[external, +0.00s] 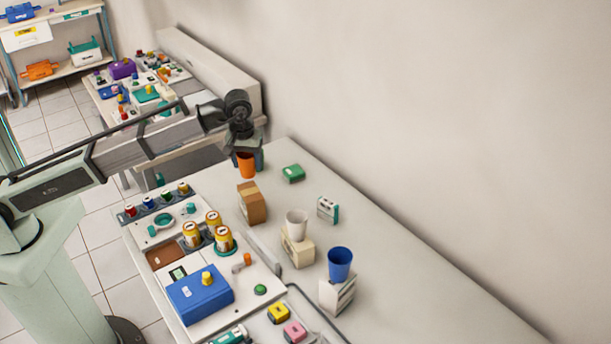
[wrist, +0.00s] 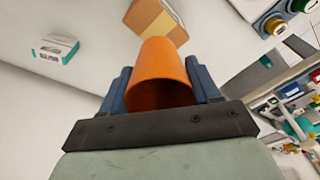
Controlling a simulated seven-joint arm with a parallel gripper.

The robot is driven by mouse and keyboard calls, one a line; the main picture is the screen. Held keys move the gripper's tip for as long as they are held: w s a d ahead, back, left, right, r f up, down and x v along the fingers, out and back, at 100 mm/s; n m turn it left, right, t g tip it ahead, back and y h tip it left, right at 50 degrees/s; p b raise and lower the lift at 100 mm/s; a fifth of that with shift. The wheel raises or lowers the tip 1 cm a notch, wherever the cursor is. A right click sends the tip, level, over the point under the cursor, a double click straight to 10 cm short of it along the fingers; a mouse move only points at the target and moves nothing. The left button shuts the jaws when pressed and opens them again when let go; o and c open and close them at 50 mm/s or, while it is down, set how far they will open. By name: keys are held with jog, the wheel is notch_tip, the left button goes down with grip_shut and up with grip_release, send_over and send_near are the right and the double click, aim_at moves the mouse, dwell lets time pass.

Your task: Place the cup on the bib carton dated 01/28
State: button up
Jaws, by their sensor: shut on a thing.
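An orange cup (external: 247,167) is held between the fingers of my gripper (external: 246,158), beyond the far end of the row of cartons. In the wrist view the orange cup (wrist: 160,72) sits between both blue-grey fingers of my gripper (wrist: 160,85). A brown carton (external: 253,205) stands nearest the cup with a bare top, and it shows in the wrist view (wrist: 152,18). A cream carton (external: 298,250) carries a white cup (external: 296,223). A white carton (external: 337,294) carries a blue cup (external: 340,263). I cannot read a date on any carton.
A tray with yellow-topped cans (external: 191,234) and a blue case (external: 200,294) lies left of the cartons.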

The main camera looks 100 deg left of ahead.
aim_at(247, 176)
jog(key=shift+f, duration=3.15)
jog(key=shift+f, duration=0.1)
jog(key=o, duration=1)
jog(key=r, duration=0.4)
jog(key=d+r, duration=0.1)
jog(key=r, duration=0.7)
jog(key=shift+d, duration=0.35)
